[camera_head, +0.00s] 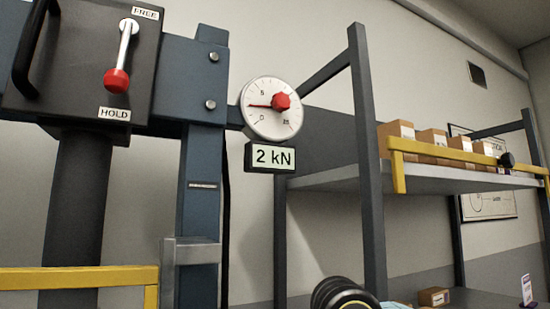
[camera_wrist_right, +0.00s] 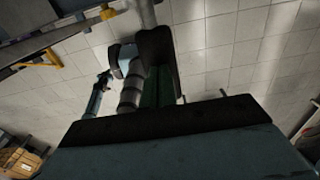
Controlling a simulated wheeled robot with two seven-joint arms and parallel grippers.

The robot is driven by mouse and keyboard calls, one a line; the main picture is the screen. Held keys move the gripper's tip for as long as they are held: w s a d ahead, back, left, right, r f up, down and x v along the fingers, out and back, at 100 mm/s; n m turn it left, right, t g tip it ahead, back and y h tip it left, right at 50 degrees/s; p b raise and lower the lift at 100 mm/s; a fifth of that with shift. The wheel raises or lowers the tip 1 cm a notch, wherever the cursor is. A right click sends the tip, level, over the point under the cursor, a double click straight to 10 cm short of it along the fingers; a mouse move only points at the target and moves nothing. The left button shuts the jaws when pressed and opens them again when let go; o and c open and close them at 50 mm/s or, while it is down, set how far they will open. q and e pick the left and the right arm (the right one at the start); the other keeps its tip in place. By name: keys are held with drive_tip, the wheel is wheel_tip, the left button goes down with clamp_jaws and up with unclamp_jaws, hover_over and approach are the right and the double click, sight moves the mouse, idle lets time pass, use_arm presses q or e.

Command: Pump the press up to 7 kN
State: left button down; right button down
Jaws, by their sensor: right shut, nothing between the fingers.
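The press's dark valve block (camera_head: 60,75) is at upper left in the head view. Its lever (camera_head: 121,62) hangs down, with the red knob just above the HOLD label (camera_head: 114,114). The round gauge (camera_head: 271,123) has its red needle low on the scale, and the display below it (camera_head: 270,158) reads 2 kN. No gripper shows in the head view, and no pump handle can be made out there. In the right wrist view, my right gripper (camera_wrist_right: 203,95) shows only as small tips past a dark edge. It is shut and empty, away from the press controls.
A yellow rail (camera_head: 78,278) crosses at lower left. A grey shelf rack (camera_head: 366,170) holds several cardboard boxes (camera_head: 433,138) at right. Black rings (camera_head: 342,294) show at the bottom edge. Pale tiled floor (camera_wrist_right: 240,45) and a wooden crate (camera_wrist_right: 20,160) show in the wrist view.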

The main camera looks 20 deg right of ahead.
drive_tip(key=shift+f, duration=0.15)
idle(0.4)
drive_tip(key=shift+f+b, duration=1)
idle(0.5)
drive_tip(key=shift+f+b, duration=0.8)
drive_tip(key=shift+f, duration=0.1)
drive_tip(key=shift+d+f, duration=0.2)
drive_tip(key=shift+f, duration=0.05)
